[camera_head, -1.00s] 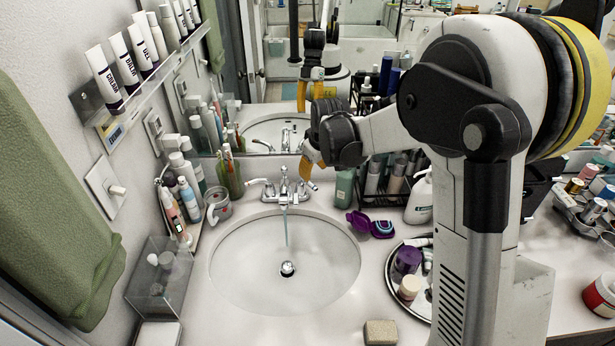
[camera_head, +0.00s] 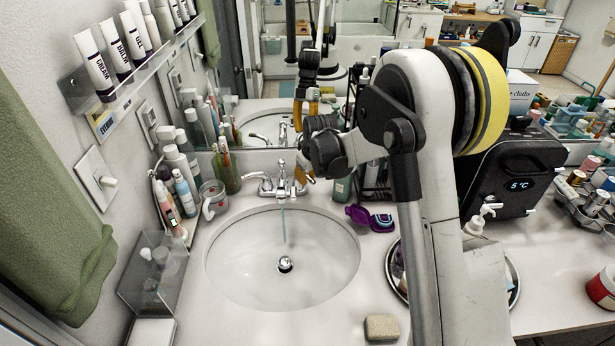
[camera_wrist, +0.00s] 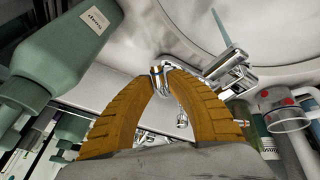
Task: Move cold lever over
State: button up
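The chrome faucet (camera_head: 282,186) stands behind the basin, with a thin stream of water (camera_head: 284,222) running from its spout. Its left lever (camera_head: 262,179) points left. My gripper (camera_head: 301,179) is at the right-hand lever; its orange fingers hide most of that lever in the head view. In the wrist view the two orange fingertips (camera_wrist: 164,76) come close together at a chrome lever end (camera_wrist: 158,68) with a bluish mark. The lever end lies at or between the tips; whether they press on it is unclear. The faucet body (camera_wrist: 230,72) shows beyond, to the right.
A green bottle (camera_wrist: 65,45) stands close beside my gripper. A clear cup (camera_head: 213,197) and toiletries are left of the faucet. A purple case (camera_head: 360,215) lies to the right. The mirror is close behind; the basin (camera_head: 240,265) is otherwise open.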

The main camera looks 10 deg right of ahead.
grip_shut()
jog(key=shift+d+n, duration=0.15)
jog(key=shift+n, duration=0.15)
jog(key=shift+w+d+n+y, duration=0.15)
jog(key=shift+d+n+y, duration=0.15)
jog(key=shift+n, duration=0.3)
jog(key=shift+w+d+n+y, duration=0.2)
jog(key=shift+n+y, duration=0.1)
jog(key=shift+n, duration=0.3)
jog(key=shift+w+d+n+g+y, duration=0.2)
jog(key=shift+n+y, duration=0.1)
jog(key=shift+n, duration=0.45)
jog(key=shift+w+d+n+g+y, duration=0.2)
jog(key=shift+n+y, duration=0.1)
jog(key=shift+n, duration=0.45)
jog(key=o, duration=0.6)
grip_release()
jog(key=shift+w, duration=0.15)
